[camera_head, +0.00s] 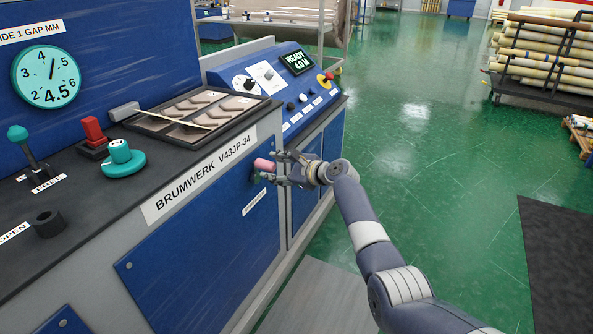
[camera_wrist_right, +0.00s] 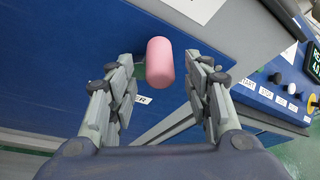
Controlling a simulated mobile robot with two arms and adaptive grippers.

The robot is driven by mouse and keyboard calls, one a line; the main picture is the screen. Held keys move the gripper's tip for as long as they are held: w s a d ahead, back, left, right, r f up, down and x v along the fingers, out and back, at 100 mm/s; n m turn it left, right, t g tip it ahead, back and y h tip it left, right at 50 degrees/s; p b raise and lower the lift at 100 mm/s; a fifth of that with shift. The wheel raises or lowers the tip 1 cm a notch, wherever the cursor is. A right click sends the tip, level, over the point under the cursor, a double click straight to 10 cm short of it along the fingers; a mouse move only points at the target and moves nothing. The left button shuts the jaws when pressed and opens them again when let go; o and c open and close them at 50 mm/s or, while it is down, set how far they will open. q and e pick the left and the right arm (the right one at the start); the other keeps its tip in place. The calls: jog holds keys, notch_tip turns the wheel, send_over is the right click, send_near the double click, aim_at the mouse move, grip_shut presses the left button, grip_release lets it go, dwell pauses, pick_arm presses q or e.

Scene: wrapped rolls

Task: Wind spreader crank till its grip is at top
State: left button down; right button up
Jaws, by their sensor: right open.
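The spreader crank's pink grip (camera_head: 264,165) sticks out from the blue front panel of the machine, just under the counter edge. The crank's arm and hub are mostly hidden by the grip and my gripper. In the right wrist view the grip (camera_wrist_right: 160,62) stands between the fingertips, with a gap on both sides. A bit of green shows behind it. My right gripper (camera_head: 277,169) is open at the grip and not closed on it; it also shows in the wrist view (camera_wrist_right: 160,72). My left gripper is not in view.
A label plate (camera_head: 185,180) runs along the counter's front edge. A control console (camera_head: 285,85) stands beyond.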

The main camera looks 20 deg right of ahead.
jog(key=v, duration=0.8)
jog(key=shift+s+d, duration=0.2)
